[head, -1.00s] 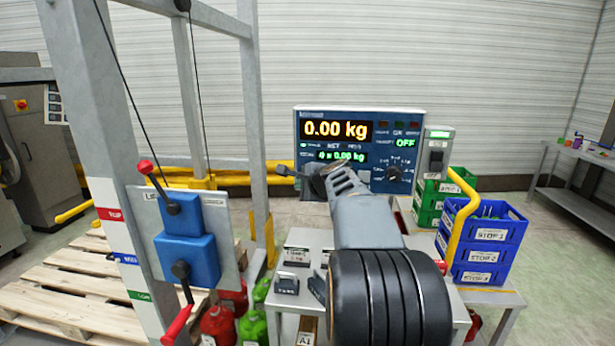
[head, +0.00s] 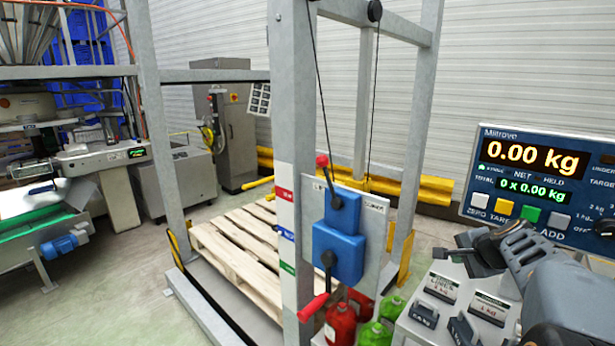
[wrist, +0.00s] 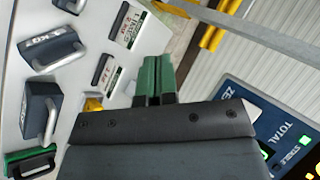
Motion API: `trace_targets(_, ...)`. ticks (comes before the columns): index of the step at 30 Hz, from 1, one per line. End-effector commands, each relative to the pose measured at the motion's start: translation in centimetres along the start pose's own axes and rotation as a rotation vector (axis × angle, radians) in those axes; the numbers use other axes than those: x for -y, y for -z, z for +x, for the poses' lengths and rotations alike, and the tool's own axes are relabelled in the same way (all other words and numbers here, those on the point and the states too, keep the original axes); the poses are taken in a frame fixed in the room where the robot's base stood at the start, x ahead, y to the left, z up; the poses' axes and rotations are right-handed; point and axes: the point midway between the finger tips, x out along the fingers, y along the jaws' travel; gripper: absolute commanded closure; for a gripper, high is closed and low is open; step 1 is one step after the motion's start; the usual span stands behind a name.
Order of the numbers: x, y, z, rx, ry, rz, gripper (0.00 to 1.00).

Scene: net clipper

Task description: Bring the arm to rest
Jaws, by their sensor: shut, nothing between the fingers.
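My gripper (wrist: 157,66) shows in the wrist view with its two green fingers side by side and no gap between them. Nothing is held. In the head view my gripper (head: 442,253) is at the lower right, in front of and below the blue scale display (head: 512,168). It is above a grey-white bench top (head: 408,322). My arm comes in from the lower right corner.
Handled dark blocks (wrist: 52,52) and label cards (wrist: 128,25) lie on the bench near my gripper. A steel frame post (head: 296,120) with a blue lever box (head: 338,250) stands left of the bench. Behind it is a wooden pallet (head: 235,240). Red and green canisters (head: 340,322) stand below.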

Motion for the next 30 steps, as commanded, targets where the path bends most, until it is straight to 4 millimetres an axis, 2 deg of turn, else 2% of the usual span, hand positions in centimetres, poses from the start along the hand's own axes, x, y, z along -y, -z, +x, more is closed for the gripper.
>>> trace_targets(1,-2.0,-3.4,-0.1,0.053,-0.081,-0.153,1.00)
trace_targets(6,-9.2,-13.1,-1.6,0.237,-0.308,-0.677,1.00)
trace_targets(9,-13.0,-17.4,-3.3,0.327,-0.396,-0.958,1.00)
trace_targets(12,-15.9,-20.6,-4.9,0.380,-0.438,-1.179,1.00)
trace_targets(15,-16.8,-22.7,-5.8,0.389,-0.422,-1.293,1.00)
trace_targets(19,-16.1,-24.3,-6.5,0.384,-0.369,-1.353,1.00)
trace_targets(30,-15.8,-24.8,-6.6,0.389,-0.355,-1.369,1.00)
